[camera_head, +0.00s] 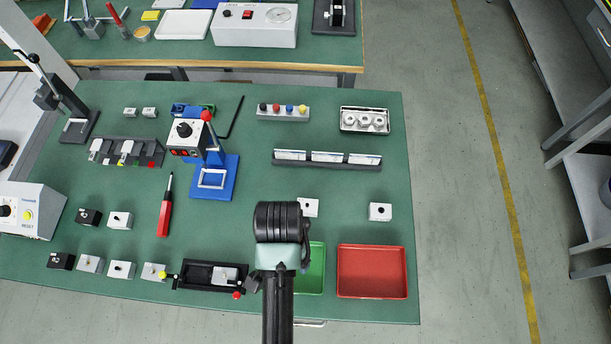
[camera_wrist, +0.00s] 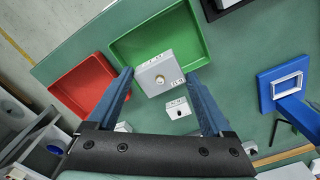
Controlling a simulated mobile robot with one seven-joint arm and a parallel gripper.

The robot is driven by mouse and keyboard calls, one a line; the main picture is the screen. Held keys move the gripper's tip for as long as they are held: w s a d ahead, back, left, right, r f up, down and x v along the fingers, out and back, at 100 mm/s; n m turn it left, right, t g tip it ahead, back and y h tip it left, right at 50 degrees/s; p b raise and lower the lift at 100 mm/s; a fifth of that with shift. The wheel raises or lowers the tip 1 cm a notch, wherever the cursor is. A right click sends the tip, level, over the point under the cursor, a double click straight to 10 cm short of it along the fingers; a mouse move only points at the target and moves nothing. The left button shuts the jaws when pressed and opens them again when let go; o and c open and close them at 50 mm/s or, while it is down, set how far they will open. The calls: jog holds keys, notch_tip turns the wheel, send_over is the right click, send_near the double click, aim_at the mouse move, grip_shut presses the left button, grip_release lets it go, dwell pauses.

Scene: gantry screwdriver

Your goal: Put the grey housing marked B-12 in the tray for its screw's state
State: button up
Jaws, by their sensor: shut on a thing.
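In the wrist view, my gripper (camera_wrist: 160,79) is shut on a light grey housing (camera_wrist: 168,66). The housing is over the near part of the green tray (camera_wrist: 128,48). In the head view my arm hides the gripper, the held housing and part of the green tray (camera_head: 317,268). The red tray (camera_head: 372,272) stands to its right and is empty; it also shows in the wrist view (camera_wrist: 82,88).
One loose grey housing (camera_head: 308,207) stands behind the green tray, another (camera_head: 380,211) behind the red tray. Several housings stand at the left, near a black fixture (camera_head: 200,274). A blue stand (camera_head: 226,184) and a red screwdriver (camera_head: 164,212) are left of my arm.

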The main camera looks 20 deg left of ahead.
notch_tip(320, 180, down, 5)
jog(key=shift+s+a+r, duration=0.15)
jog(key=shift+r, duration=0.05)
jog(key=shift+f, duration=2.35)
jog(key=shift+f+b, duration=0.1)
jog(key=shift+b, duration=0.25)
jog(key=o, duration=1.1)
